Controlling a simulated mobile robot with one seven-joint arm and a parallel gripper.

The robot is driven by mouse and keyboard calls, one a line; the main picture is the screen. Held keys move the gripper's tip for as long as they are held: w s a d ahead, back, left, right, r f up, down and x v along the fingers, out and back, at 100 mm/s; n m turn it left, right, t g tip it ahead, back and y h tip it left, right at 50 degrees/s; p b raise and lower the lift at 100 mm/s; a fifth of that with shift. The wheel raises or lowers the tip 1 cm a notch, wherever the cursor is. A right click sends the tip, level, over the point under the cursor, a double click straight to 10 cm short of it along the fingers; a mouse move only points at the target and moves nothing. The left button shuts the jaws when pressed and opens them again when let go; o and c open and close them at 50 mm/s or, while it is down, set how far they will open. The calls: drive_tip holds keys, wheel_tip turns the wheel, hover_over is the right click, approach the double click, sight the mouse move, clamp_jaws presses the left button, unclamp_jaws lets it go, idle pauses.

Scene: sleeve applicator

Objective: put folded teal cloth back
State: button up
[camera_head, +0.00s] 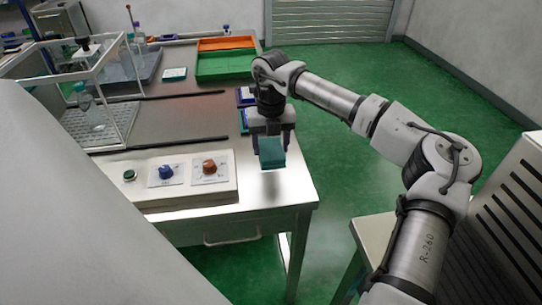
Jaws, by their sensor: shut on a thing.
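The folded teal cloth (271,153) hangs from my gripper (271,138) above the right front part of the table. My gripper points down and is shut on the cloth's upper part. The cloth appears apart from the table top, with a shadow below it. A green tray (225,64) and an orange tray (227,43) lie at the back of the table. Small blue and purple items (244,98) lie just behind my gripper and are partly hidden by it.
A control panel (190,178) with knobs is at the table's front. A clear-walled frame (75,85) with a bottle (91,107) stands on the left. A small white-and-teal piece (174,74) lies near the back. A slotted grey surface (500,225) is at the right.

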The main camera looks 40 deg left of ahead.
sight(271, 148)
drive_tip(key=shift+f+p, duration=0.35)
drive_tip(key=shift+f, duration=2.15)
drive_tip(key=shift+f, duration=0.1)
drive_tip(key=o, duration=0.9)
drive_tip(key=shift+o, duration=0.2)
wheel_tip(271, 148, up, 12)
drive_tip(key=shift+r+b, duration=0.15)
drive_tip(key=shift+b, duration=0.65)
